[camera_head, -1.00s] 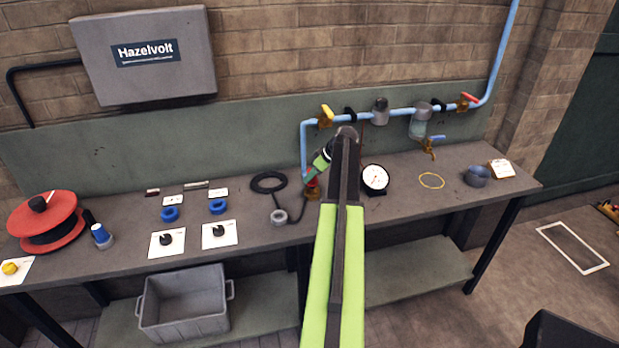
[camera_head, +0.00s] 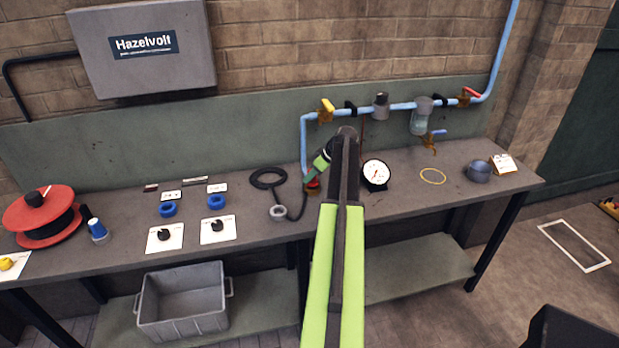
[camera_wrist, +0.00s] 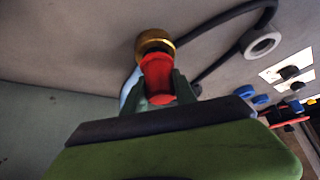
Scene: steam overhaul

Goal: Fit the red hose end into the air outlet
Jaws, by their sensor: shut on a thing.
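The red hose end (camera_wrist: 158,76) is between my gripper's fingers (camera_wrist: 159,92) in the wrist view, right up against the round brass air outlet (camera_wrist: 155,42). I cannot tell how deep it sits in the outlet. In the head view, my gripper (camera_head: 318,172) is low over the bench at the foot of the blue pipe (camera_head: 304,145), with the red end (camera_head: 313,183) just showing below it. My arm hides part of this spot. The black hose (camera_wrist: 225,60) runs from the gripper area past a grey ring (camera_wrist: 262,44) on the bench.
A pressure gauge (camera_head: 376,174) stands close to the right of my arm. Valves and a filter bowl (camera_head: 422,120) sit on the blue pipe behind. Blue rings (camera_head: 216,202) and dial cards lie left on the bench (camera_head: 120,225). A grey crate (camera_head: 185,318) stands below.

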